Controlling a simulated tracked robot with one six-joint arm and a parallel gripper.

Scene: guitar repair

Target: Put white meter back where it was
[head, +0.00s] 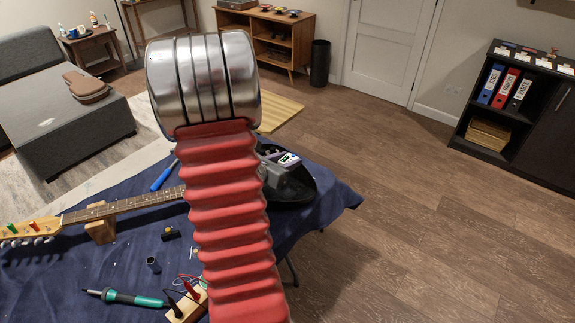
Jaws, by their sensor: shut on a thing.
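My gripper (281,171), dark grey, shows only in part just right of my arm, over the black guitar body. It is shut on the white meter (289,159), a small pale thing with a dark display patch. My arm hides much of the gripper. I cannot tell how high the meter is above the guitar. The electric guitar lies across the table with its black body (305,187) at the right and its neck (120,207) to the left.
A blue cloth (60,285) covers the table. On it are a neck rest block (100,230), a teal soldering iron (135,299), a wooden block with wires (188,306) and a blue tool (163,176). A dark shelf with binders (510,90) stands at the right. The wooden floor between is clear.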

